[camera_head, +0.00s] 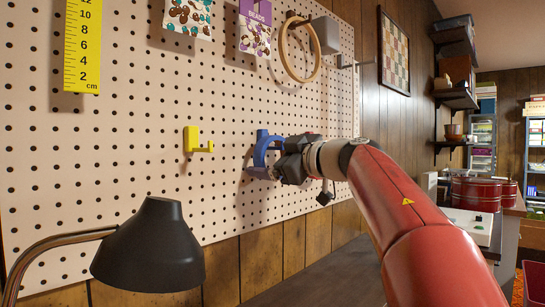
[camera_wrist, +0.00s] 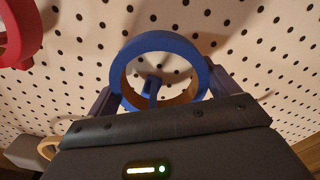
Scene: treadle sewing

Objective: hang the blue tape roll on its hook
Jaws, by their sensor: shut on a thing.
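The blue tape roll (camera_wrist: 160,43) is a ring held between the two fingers of my gripper (camera_wrist: 160,78), close to the white pegboard. In the head view the blue roll (camera_head: 262,148) shows edge-on at the tip of my gripper (camera_head: 276,160). A blue hook (camera_wrist: 152,87) shows through the roll's opening in the wrist view. I cannot tell whether the roll is around the hook or only in front of it. My gripper partly hides the roll and the hook's surroundings in the head view.
A yellow hook (camera_head: 198,140) is on the pegboard (camera_head: 120,130) left of my gripper. A red ring-shaped thing (camera_wrist: 20,35) is at the wrist view's upper left. A black lamp (camera_head: 150,245) stands at the front left. A wooden hoop (camera_head: 284,50) hangs above.

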